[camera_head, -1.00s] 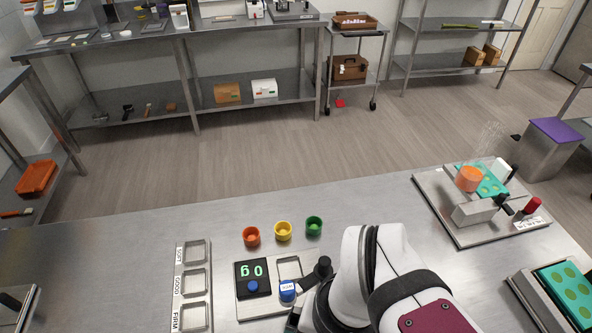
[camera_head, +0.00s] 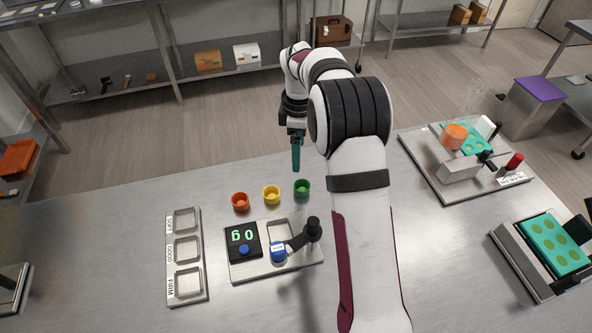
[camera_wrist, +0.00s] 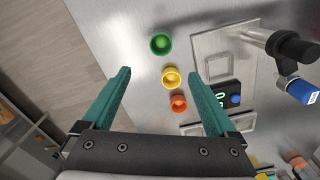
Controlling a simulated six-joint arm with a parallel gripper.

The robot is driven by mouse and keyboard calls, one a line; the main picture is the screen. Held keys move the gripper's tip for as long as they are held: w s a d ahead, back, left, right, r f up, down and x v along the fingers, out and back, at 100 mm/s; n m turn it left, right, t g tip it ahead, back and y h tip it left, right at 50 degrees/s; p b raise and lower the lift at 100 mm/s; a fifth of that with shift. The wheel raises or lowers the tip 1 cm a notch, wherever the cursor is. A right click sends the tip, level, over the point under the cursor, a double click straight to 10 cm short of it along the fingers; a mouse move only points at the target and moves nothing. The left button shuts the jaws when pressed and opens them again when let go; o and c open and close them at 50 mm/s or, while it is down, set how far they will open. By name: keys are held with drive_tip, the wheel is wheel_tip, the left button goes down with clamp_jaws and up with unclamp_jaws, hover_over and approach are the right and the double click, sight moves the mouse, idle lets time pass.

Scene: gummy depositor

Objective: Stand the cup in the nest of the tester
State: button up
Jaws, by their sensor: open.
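Three small cups stand in a row on the steel table: orange (camera_head: 240,202), yellow (camera_head: 271,195) and green (camera_head: 302,188). The tester (camera_head: 262,269) is a metal plate just in front of them. It has a dark display (camera_head: 236,236) with green digits, a square nest (camera_head: 280,229) with nothing seen in it, and a blue-tipped black arm (camera_head: 300,240). My gripper (camera_head: 296,168) is open and empty, above the table near the green cup. In the wrist view, the green (camera_wrist: 160,44), yellow (camera_wrist: 171,78) and orange (camera_wrist: 178,103) cups show between and beyond the teal fingers (camera_wrist: 158,74).
A tray with three square pockets, labelled SOFT, GOOD and FIRM (camera_head: 203,262), lies left of the tester. A depositor station (camera_head: 420,160) and a teal mould (camera_head: 552,243) stand at the right. The tester's black knob (camera_head: 313,228) sticks up. Bare table lies left of the cups.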

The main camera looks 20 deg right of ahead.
sight(302, 183)
drive_tip(key=f, duration=0.8)
drive_tip(key=d+f, duration=0.1)
drive_tip(key=f, duration=0.4)
drive_tip(key=shift+s+f, duration=0.1)
drive_tip(key=shift+s, duration=0.15)
drive_tip(key=c, duration=1.4)
wheel_tip(302, 183, up, 4)
drive_tip(key=shift+d+r, duration=0.1)
drive_tip(key=shift+r, duration=0.15)
drive_tip(key=s+d+r, duration=0.6)
drive_tip(key=s+d, duration=0.1)
drive_tip(key=d, duration=0.2)
drive_tip(key=shift+r, duration=0.3)
drive_tip(key=shift+s, duration=0.1)
drive_tip(key=o, duration=0.7)
drive_tip(key=shift+c, duration=0.2)
clamp_jaws()
